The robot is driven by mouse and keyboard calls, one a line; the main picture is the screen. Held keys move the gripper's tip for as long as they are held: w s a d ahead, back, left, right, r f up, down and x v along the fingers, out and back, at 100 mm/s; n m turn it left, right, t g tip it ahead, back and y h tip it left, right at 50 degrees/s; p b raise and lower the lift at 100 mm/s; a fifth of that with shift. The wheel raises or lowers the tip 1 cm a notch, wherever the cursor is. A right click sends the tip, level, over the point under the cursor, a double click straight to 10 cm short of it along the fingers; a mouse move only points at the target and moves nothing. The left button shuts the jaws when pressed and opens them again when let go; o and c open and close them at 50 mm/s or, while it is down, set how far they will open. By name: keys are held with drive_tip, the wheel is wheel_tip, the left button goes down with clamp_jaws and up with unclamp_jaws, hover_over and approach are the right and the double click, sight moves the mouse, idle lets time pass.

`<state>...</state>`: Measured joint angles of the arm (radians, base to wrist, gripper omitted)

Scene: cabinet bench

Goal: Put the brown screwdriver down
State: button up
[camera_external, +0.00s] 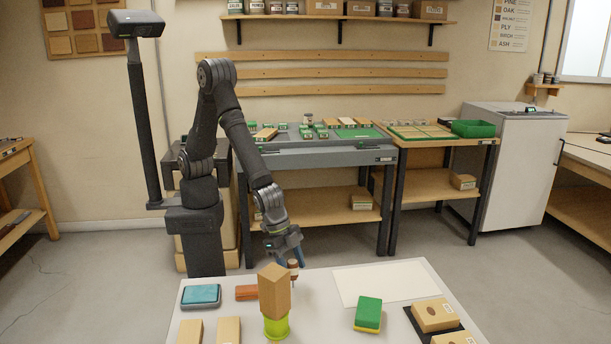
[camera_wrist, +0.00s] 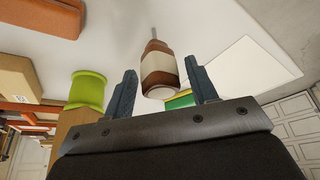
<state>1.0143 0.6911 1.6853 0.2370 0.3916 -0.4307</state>
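The brown screwdriver (camera_external: 293,266) has a brown handle with a cream band and hangs upright, shaft down, above the white table. In the wrist view the screwdriver handle (camera_wrist: 158,70) sits between my fingers, its butt towards the camera and its thin shaft pointing away. Whether the shaft tip touches the table is unclear.
A tall wooden block (camera_external: 274,290) stands on a lime green cylinder (camera_external: 277,327) close in front. A white sheet (camera_external: 378,283) lies clear to the right. A green-yellow sponge (camera_external: 368,312), an orange-brown block (camera_external: 246,292) and a blue-topped tin (camera_external: 201,295) are also on the table (camera_external: 325,318).

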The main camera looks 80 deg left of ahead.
drive_tip(key=shift+r, duration=0.1)
drive_tip(key=shift+r, duration=0.3)
drive_tip(key=v, duration=1.1)
drive_tip(key=shift+s+a+r, duration=0.15)
drive_tip(key=shift+a+r, duration=0.05)
drive_tip(key=shift+a, duration=0.05)
drive_tip(key=x, duration=1.2)
drive_tip(key=shift+d+f, duration=0.1)
drive_tip(key=shift+r, duration=0.2)
